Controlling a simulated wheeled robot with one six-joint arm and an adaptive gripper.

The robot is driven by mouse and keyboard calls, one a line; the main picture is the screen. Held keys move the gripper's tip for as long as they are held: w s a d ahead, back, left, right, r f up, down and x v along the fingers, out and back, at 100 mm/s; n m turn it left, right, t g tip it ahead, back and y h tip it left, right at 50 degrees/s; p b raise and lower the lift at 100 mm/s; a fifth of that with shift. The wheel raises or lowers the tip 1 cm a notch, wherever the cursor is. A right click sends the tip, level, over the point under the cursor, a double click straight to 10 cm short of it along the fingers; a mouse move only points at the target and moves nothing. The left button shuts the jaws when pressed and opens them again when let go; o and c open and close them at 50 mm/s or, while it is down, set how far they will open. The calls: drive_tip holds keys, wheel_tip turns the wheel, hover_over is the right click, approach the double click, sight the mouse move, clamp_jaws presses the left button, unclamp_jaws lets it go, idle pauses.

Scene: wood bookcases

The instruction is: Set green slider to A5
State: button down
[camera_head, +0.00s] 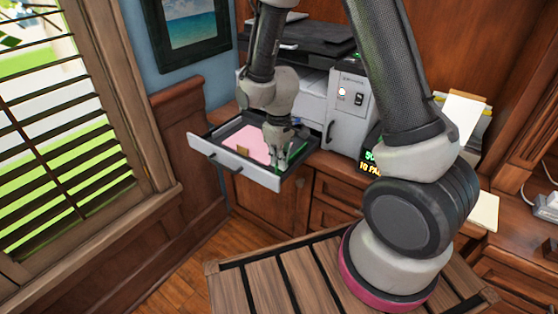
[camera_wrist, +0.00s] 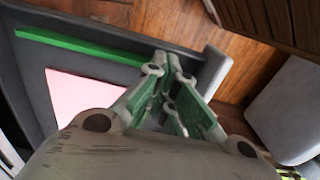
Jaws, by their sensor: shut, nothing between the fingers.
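The green slider is a long green bar (camera_wrist: 85,47) along one inner side of the open paper tray, in the wrist view. In the head view a bit of green (camera_head: 301,151) shows at the tray's right side, mostly hidden by my gripper. The grey tray (camera_head: 232,165) is pulled out of the printer and holds pink paper (camera_head: 247,142). My gripper (camera_head: 280,166) points down into the tray's front right part. In the wrist view its fingertips (camera_wrist: 171,62) are together beside the bar's right end, with nothing between them. I cannot tell whether they touch the bar. No A5 mark is readable.
A small tan tab (camera_head: 242,151) sits by the tray's front. A window (camera_head: 50,120) is at left. Open floor (camera_head: 240,240) lies below the tray.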

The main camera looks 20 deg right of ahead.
drive_tip(key=w+a, duration=0.2)
drive_tip(key=w, duration=0.1)
drive_tip(key=shift+w+a, duration=0.3)
drive_tip(key=c, duration=1.1)
unclamp_jaws()
drive_tip(key=shift+c, duration=0.2)
drive_tip(key=shift+r, duration=0.15)
wheel_tip(320, 180, up, 12)
